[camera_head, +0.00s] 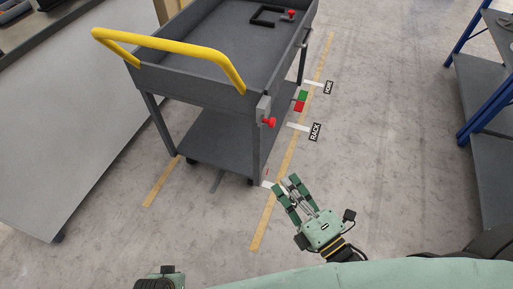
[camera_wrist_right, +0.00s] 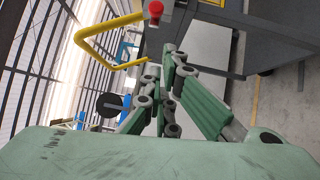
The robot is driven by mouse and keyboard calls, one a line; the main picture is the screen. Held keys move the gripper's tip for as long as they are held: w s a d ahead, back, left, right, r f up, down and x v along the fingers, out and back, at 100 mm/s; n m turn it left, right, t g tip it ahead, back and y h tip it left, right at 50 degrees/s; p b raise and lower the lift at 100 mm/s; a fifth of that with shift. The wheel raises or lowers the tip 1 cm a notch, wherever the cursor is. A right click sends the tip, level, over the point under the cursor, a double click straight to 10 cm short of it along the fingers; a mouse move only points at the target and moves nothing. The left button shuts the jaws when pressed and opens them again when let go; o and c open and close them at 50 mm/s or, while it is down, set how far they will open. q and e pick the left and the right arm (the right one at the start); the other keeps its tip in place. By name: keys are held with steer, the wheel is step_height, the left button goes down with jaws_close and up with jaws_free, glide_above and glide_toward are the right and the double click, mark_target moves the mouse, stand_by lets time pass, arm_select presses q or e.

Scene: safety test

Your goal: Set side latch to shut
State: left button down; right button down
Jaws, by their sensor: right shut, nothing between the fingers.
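A grey cart with a yellow handle has a red knob (camera_head: 269,122) on a small grey bracket at its near right corner. A red and green marker (camera_head: 300,101) sits farther along the same side. I cannot tell which part is the side latch or how it is set. My right gripper (camera_head: 288,186) is shut and empty, below and apart from the red knob. The red knob (camera_wrist_right: 155,9) also shows at the top of the right wrist view, beyond the fingers. A part of my left arm shows at the bottom edge; its fingers are hidden.
The cart's yellow handle (camera_head: 170,43) rises at its near end. Floor labels RACK (camera_head: 315,131) and HOME (camera_head: 328,88) lie beside a yellow line. A blue-framed rack (camera_head: 485,105) stands at right and a grey panel (camera_head: 75,130) at left. The floor between cart and rack is clear.

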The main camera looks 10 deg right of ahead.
arm_select(q)
steer(key=shift+f, duration=0.1)
arm_select(e)
steer(key=d+r+x, duration=0.1)
steer(key=d+x, duration=0.1)
steer(key=x, duration=1.1)
steer(key=shift+w+r+n, duration=0.3)
steer(key=shift+w+r, duration=0.05)
arm_select(q)
steer(key=shift+s+a, duration=0.1)
arm_select(e)
steer(key=shift+d, duration=0.1)
arm_select(q)
steer(key=shift+s+f, duration=0.25)
steer(key=shift+f, duration=0.25)
arm_select(e)
steer(key=w+d, duration=0.2)
steer(key=w, duration=0.2)
steer(key=shift+w+d, duration=0.2)
steer(key=shift+d, duration=0.2)
arm_select(q)
steer(key=shift+w+r, duration=0.1)
